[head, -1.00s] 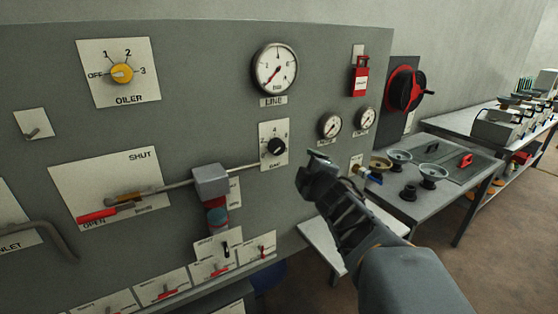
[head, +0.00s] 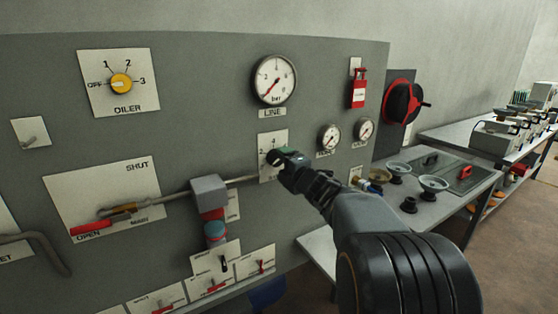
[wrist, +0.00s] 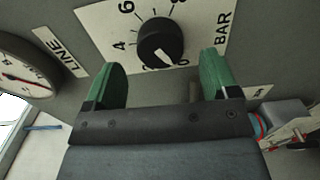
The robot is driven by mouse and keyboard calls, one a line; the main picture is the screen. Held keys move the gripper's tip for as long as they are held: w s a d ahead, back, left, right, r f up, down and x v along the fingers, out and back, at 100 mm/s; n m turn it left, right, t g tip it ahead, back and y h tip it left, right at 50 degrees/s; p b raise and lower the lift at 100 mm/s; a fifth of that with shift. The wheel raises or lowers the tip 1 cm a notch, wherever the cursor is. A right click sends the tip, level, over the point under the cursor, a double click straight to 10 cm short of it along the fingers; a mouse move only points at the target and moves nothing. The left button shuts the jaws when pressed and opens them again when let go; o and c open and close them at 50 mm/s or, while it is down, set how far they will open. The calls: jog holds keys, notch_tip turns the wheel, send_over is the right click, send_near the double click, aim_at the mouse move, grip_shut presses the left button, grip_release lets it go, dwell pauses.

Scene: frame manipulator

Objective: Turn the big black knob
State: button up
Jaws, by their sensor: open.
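A black round knob (wrist: 158,42) with a white pointer line sits on a white plate (wrist: 105,20) marked with numbers and BAR. In the wrist view its pointer aims toward the lower edge. My gripper (wrist: 163,70) is open, with one green-padded finger to each side below the knob. The fingers appear apart from the knob, and nothing is between them. In the head view my gripper (head: 284,158) is in front of the plate (head: 272,138) and largely hides the knob.
The LINE gauge (head: 275,80) is above the plate, and two small gauges (head: 330,138) are to the right. A lever rod with a grey block (head: 209,190) is close at left. A black handwheel on red (head: 403,103) is farther right. A bench (head: 440,205) holds several parts.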

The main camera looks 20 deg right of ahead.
aim_at(278, 160)
jog(key=shift+w+a, duration=0.2)
jog(key=shift+w, duration=1.45)
jog(key=c, duration=0.9)
